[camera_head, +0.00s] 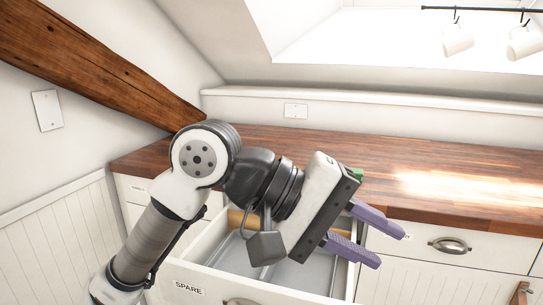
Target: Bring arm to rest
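My gripper (371,241) is at the centre right of the head view, at the end of my raised arm. Its two purple fingers are spread apart and point to the right and slightly down. Nothing shows between them. It is above the right side of an open drawer (191,256) labelled SPARE, in front of the counter edge. My arm and gripper hide part of the drawer's inside.
A wooden counter (438,165) runs behind; its visible top is bare. A shut drawer with a metal handle (450,245) is at the right. A wooden beam (88,75) slopes at the left. White mugs (458,40) hang from a rail at the top right.

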